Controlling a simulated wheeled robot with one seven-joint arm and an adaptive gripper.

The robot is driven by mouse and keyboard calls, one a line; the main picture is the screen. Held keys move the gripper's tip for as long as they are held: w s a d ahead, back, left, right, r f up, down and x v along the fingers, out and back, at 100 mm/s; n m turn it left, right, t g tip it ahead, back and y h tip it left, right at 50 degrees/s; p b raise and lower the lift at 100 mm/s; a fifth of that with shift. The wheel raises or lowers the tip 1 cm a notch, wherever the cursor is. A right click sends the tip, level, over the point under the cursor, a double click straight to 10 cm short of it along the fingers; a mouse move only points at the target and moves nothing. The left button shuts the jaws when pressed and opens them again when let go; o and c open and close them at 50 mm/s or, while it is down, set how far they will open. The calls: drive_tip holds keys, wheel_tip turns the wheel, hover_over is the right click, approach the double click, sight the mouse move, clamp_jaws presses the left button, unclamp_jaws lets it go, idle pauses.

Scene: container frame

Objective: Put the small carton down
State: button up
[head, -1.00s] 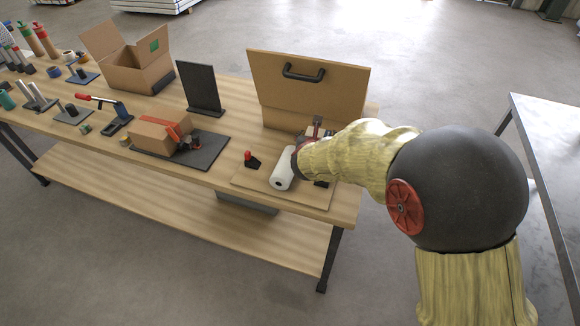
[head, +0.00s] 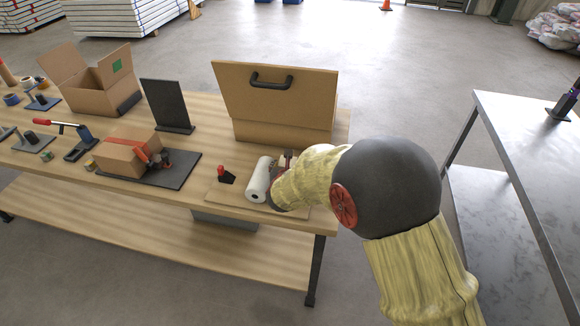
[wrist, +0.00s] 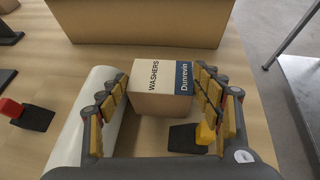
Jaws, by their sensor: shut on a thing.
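The small carton (wrist: 160,85) is a brown box marked WASHERS, with a dark blue Dunrevin band. In the wrist view it sits between the fingers of my gripper (wrist: 160,76), which is shut on it. In the head view my gripper (head: 275,190) is low over the right end of the bench (head: 215,105), beside a white roll (head: 257,182), and my arm hides the carton. I cannot tell whether the carton touches the surface below.
The white roll (wrist: 88,120) lies close to the left finger. A red-topped black block (head: 226,176) is further left. A large cardboard panel with a handle (head: 270,105) stands behind. A grey metal table (head: 530,130) is at the right.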

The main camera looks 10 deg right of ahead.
drive_tip(key=shift+f, duration=0.1)
drive_tip(key=o, duration=1.5)
drive_tip(key=shift+c, duration=0.2)
